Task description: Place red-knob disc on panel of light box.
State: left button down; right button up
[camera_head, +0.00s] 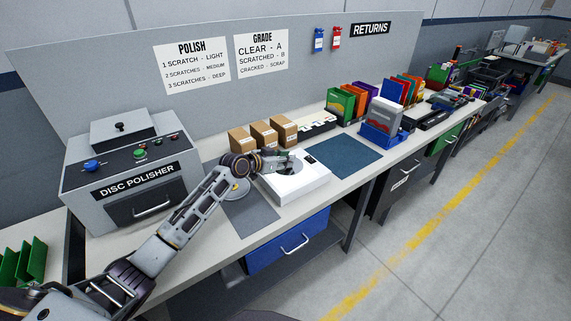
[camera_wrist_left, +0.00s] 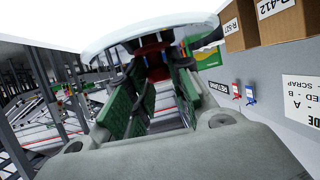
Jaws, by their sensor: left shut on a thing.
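The light box (camera_head: 303,188) is the low white box on the bench, right of the disc polisher. My left gripper (camera_head: 286,161) is over its top panel. In the left wrist view, the green-padded fingers (camera_wrist_left: 152,95) are closed around the red knob (camera_wrist_left: 152,46) of a pale round disc (camera_wrist_left: 140,27). In the head view the disc is small and mostly hidden by the gripper, and I cannot tell whether it touches the panel. My right gripper is not in view.
The disc polisher (camera_head: 128,182) stands at the left. Cardboard boxes (camera_head: 263,134) line the back behind the light box. A dark blue mat (camera_head: 342,156) lies bare to its right; a blue holder (camera_head: 382,127) stands beyond. A grey mat (camera_head: 250,214) lies left of the light box.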

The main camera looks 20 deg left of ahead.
pick_arm(q)
jog(key=shift+f, duration=1.1)
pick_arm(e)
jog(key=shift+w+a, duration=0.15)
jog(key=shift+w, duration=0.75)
pick_arm(q)
jog(key=c, duration=1.3)
grip_release()
jog(key=shift+a+r, duration=0.1)
jog(key=shift+r, duration=0.1)
jog(key=v, duration=0.8)
jog(key=shift+s+a, duration=0.1)
jog(key=shift+s, duration=0.1)
jog(key=shift+b+v, duration=0.3)
jog(key=shift+v, duration=1.4)
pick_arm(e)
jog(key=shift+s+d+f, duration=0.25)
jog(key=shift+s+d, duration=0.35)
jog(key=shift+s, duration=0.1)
